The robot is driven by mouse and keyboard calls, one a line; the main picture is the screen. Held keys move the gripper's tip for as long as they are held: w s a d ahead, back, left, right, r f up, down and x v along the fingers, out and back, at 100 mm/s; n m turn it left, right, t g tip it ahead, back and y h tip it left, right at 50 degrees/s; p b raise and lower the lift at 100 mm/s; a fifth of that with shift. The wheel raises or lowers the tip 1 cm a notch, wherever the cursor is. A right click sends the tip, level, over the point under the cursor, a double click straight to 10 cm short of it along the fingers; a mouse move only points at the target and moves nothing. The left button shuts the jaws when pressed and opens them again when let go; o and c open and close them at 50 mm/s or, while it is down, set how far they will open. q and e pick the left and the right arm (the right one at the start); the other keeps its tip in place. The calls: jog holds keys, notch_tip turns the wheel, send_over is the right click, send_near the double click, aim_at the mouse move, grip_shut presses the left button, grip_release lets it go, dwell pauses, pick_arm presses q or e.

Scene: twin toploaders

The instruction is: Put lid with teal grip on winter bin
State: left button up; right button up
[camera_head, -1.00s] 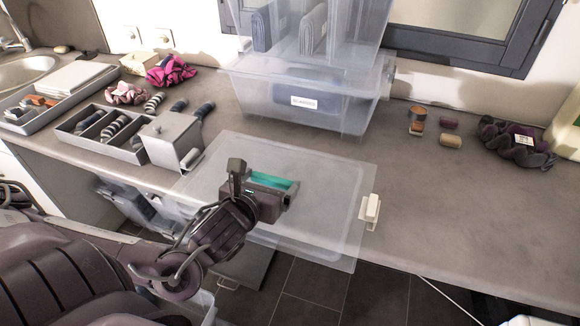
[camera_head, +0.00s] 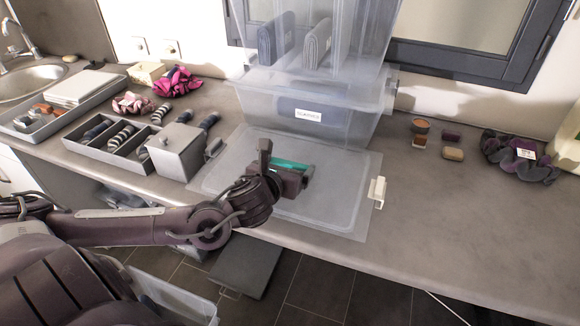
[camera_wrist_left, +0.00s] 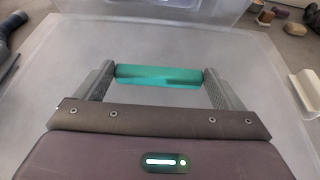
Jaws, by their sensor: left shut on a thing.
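A translucent lid (camera_head: 318,212) lies flat over the front of the counter, below the clear bins. Its teal grip (camera_head: 290,163) shows in the head view, and as a teal bar in the left wrist view (camera_wrist_left: 158,76). My left gripper (camera_head: 280,178) is shut on the teal grip, with a finger at each end of the bar. Whether the lid touches the counter is unclear. A lower clear bin (camera_head: 345,125) with a white label and something blue inside stands behind the lid. An upper clear bin (camera_head: 360,30) with folded grey textiles is stacked on it. The label is too blurred to read.
A grey box (camera_head: 178,152) stands close to the lid's left side. A divided tray (camera_head: 140,166) of rolled socks is further left. A cream latch (camera_head: 378,192) is at the lid's right edge. Small blocks (camera_head: 453,154) and a dark scrunchie (camera_head: 520,165) lie right; the counter's right front is clear.

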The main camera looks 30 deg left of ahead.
pick_arm(q)
jog(key=shift+w+a, duration=0.15)
jog(key=shift+w, duration=0.6)
jog(key=shift+w+f, duration=0.15)
jog(key=shift+f, duration=0.75)
jog(key=shift+w+f, duration=0.1)
jog(key=shift+f, duration=0.75)
jog(key=shift+s+f+b, duration=0.25)
jog(key=shift+f+b, duration=0.15)
jog(key=shift+f, duration=0.3)
jog(key=o, duration=0.9)
jog(key=shift+f, duration=0.15)
